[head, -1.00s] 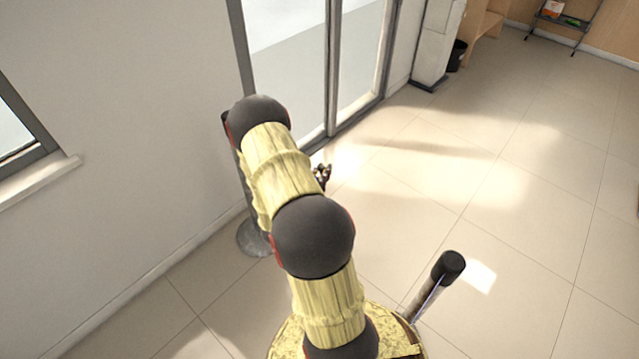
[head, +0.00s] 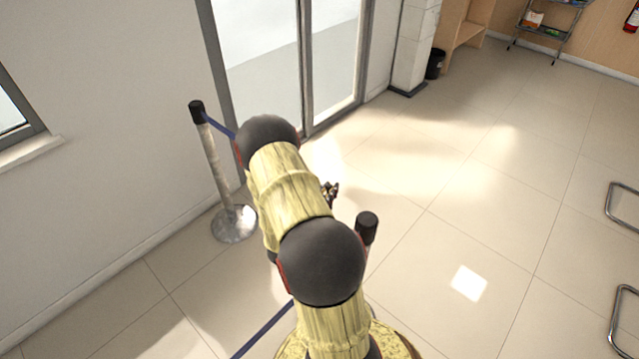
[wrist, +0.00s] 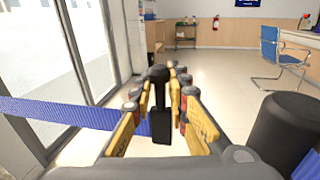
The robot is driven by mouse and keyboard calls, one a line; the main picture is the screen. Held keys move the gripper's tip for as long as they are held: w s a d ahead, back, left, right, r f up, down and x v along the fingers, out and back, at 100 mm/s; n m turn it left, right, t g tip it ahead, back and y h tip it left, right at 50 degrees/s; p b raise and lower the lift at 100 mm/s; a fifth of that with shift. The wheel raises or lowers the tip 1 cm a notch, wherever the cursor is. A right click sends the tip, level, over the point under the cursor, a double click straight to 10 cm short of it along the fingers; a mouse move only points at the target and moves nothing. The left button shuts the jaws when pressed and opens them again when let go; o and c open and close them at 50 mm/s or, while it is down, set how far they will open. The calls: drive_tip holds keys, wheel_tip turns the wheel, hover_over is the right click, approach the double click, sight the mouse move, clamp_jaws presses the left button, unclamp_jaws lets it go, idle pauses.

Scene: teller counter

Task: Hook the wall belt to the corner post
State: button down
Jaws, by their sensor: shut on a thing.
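My gripper (head: 330,192) shows small beyond my arm in the head view. In the wrist view, its yellow fingers (wrist: 160,105) are shut on a black belt clip (wrist: 161,128). A blue belt (wrist: 60,112) runs from the left edge to this clip. In the head view, a post with a black cap (head: 197,110) stands upright by the wall at left, and a blue belt (head: 219,125) leads from its top behind my arm. A second black-capped post (head: 367,224) stands right of my arm, mostly hidden. Its cap (wrist: 285,130) is close at right in the wrist view.
Another stretch of blue belt (head: 264,328) crosses low at the bottom, partly behind my arm. Glass doors (head: 270,75) stand behind the left post. Metal chair legs (head: 622,205) are at the right edge. The tiled floor (head: 470,215) between is clear.

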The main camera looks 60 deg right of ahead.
drive_tip(key=s, duration=0.3)
drive_tip(key=s+a, duration=0.1)
drive_tip(key=s, duration=0.1)
drive_tip(key=shift+s+a, duration=0.2)
drive_tip(key=shift+s, duration=0.2)
drive_tip(key=c, duration=1.9)
unclamp_jaws()
